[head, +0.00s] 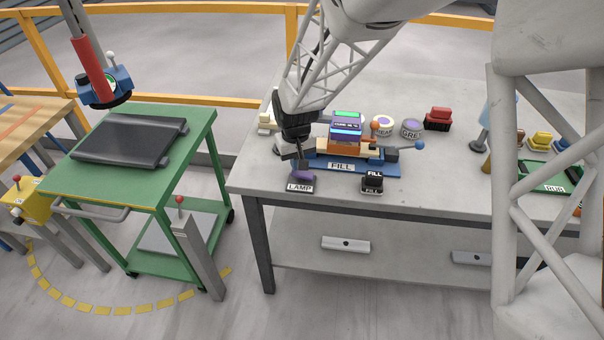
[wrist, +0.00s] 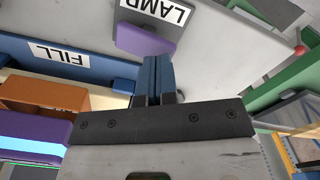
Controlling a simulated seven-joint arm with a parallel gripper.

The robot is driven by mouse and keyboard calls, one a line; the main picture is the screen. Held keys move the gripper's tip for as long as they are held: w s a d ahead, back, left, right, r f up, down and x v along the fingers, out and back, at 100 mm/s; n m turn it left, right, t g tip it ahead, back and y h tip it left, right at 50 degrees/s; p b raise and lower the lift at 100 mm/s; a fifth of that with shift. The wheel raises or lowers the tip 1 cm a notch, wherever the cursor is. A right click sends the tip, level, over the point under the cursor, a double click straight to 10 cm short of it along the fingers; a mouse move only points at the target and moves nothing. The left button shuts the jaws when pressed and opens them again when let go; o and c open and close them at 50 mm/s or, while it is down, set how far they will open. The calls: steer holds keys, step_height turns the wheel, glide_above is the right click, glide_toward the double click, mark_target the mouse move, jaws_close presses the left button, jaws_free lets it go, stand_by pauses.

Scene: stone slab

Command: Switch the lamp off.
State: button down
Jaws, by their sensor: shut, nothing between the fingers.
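The lamp switch (head: 304,175) is a small purple piece behind a white plate reading LAMP (head: 299,187), at the front left of the grey slab. It also shows in the wrist view as a purple block (wrist: 142,40) beside its LAMP label (wrist: 168,11). My gripper (head: 302,166) points down right at the purple piece. Its dark blue fingers (wrist: 154,65) are together, with nothing between them. The tips look very close to the purple block's edge; I cannot tell whether they touch. Which way the switch is set is not clear.
Right of the switch stands a blue fixture labelled FILL (head: 341,167) with an orange and purple stack on it. A black FILL button (head: 372,183) sits at the slab's front edge. A green cart (head: 190,150) is to the left.

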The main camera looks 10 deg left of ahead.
steer(key=shift+f, duration=0.85)
stand_by(0.7)
steer(key=shift+r, duration=3.55)
steer(key=shift+d+r, duration=0.2)
steer(key=shift+d, duration=0.05)
steer(key=s+d+r+m+t, duration=0.1)
steer(key=s+d+r, duration=0.45)
steer(key=d, duration=0.25)
steer(key=s+d+r+m, duration=0.2)
steer(key=s+d+r, duration=0.2)
steer(key=s+d, duration=0.35)
steer(key=s+d+r+m+t, duration=0.1)
steer(key=s+d+r, duration=0.4)
steer(key=d, duration=0.4)
steer(key=s+d+m, duration=0.2)
steer(key=s+d, duration=0.3)
steer(key=s, duration=0.5)
steer(key=shift+s+r+t, duration=0.25)
steer(key=shift+r+t, duration=0.05)
steer(key=shift+r, duration=0.1)
